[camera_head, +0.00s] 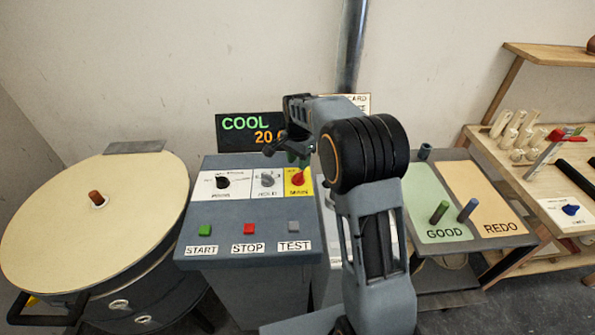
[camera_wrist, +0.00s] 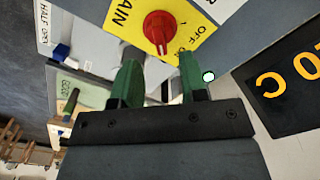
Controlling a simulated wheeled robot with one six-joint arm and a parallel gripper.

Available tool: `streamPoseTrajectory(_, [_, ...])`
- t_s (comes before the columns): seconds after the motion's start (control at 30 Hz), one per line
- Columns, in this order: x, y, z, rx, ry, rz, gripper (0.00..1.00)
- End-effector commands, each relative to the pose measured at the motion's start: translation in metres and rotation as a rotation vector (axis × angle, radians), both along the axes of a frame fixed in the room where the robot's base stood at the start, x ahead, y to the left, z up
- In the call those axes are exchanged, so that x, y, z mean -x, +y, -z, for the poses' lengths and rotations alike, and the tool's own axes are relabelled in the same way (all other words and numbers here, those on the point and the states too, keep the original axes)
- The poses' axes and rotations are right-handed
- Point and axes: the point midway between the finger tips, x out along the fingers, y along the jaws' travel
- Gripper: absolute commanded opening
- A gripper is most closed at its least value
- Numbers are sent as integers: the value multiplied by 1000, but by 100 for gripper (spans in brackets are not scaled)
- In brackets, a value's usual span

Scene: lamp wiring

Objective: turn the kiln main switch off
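The kiln main switch (camera_head: 298,178) is a red rotary knob on a yellow plate marked MAIN, at the right end of the control panel's upper row. In the wrist view the red knob (camera_wrist: 159,27) shows on its yellow plate, with the word OFF beside it to the right. My gripper (camera_wrist: 160,72) has two green fingers, spread apart with nothing between them. The knob lies just beyond the fingertips and appears apart from them. In the head view my gripper (camera_head: 290,154) is above and close to the switch, partly hidden by my arm.
The panel also has a black knob (camera_head: 222,182), a grey knob (camera_head: 267,179), and green START (camera_head: 205,230), red STOP (camera_head: 249,229) and grey TEST (camera_head: 293,227) buttons. A display (camera_head: 245,130) reading COOL stands behind. The round kiln (camera_head: 60,215) is at left, the GOOD/REDO table (camera_head: 480,240) at right.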

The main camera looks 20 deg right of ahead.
Motion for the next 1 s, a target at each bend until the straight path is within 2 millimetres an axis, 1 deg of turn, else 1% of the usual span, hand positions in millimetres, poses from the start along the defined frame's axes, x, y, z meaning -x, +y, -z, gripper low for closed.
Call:
streamPoseTrajectory(0.03, [0,0,9,0,4,0,39])
streamPoseTrajectory(0.1, [0,0,19,-1,3,-1,39])
streamPoseTrajectory(0.3, [0,0,42,0,1,-1,39])
streamPoseTrajectory(0.5, [0,0,52,0,0,0,39])
streamPoseTrajectory(0.8, [0,0,53,0,0,0,39])
streamPoseTrajectory(1.0, [0,0,53,-1,-1,0,20])
